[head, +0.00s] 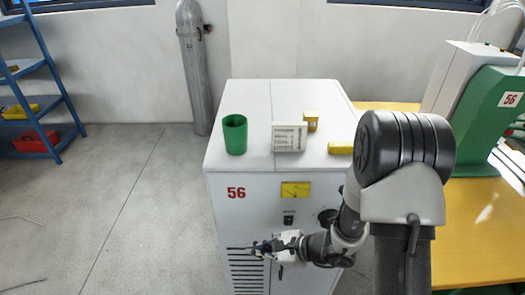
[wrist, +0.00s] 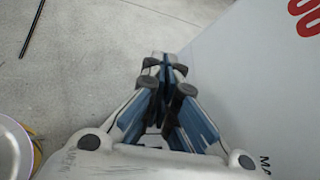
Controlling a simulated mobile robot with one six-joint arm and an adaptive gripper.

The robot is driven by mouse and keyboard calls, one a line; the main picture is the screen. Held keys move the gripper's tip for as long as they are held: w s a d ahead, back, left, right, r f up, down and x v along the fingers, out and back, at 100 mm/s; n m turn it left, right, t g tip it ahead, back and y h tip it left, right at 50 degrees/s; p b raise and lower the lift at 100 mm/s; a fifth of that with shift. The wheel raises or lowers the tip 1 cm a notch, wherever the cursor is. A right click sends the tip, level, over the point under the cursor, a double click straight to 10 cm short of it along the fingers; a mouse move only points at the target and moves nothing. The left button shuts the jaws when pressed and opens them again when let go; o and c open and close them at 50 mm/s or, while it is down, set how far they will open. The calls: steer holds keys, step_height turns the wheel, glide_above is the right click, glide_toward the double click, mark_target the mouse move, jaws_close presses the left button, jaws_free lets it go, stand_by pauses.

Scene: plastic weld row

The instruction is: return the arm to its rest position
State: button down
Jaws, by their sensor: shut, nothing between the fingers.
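My gripper (head: 258,246) is in front of the white cabinet numbered 56 (head: 222,172), low on its front face and pointing left in the head view. In the wrist view my gripper (wrist: 162,60) has its fingers together with nothing between them. The cabinet's white side also fills the right of the wrist view (wrist: 250,75). My arm reaches down from the right side of the head view, and its large joint hides part of the cabinet's right side.
On the cabinet top stand a green cup (head: 235,134), a white box (head: 289,136) and small yellow blocks (head: 311,121). A grey gas cylinder (head: 194,70) stands behind. A yellow table (head: 485,225) is at right, a blue shelf (head: 35,75) at left. The left floor is mostly clear.

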steer(key=s+r+n+g+h, duration=0.1)
steer(key=s+r+n+g, duration=0.1)
steer(key=s+r+n, duration=0.45)
steer(key=s+r+n+g, duration=0.2)
steer(key=s+r+n, duration=0.15)
steer(key=r, duration=0.65)
steer(key=s+d+r+n+t+h, duration=0.2)
steer(key=s+d+r+n+h, duration=0.2)
steer(key=d, duration=0.3)
steer(key=s+d+r+n+t+h, duration=0.2)
steer(key=s+d+r+n+h, duration=0.2)
steer(key=d, duration=0.4)
steer(key=shift+s+d+r+n+h, duration=0.15)
steer(key=shift+s+r+n+h, duration=0.15)
steer(key=shift+s+r+h, duration=0.45)
steer(key=c, duration=2.4)
jaws_free()
steer(key=shift+s+f, duration=0.1)
steer(key=shift+f, duration=0.05)
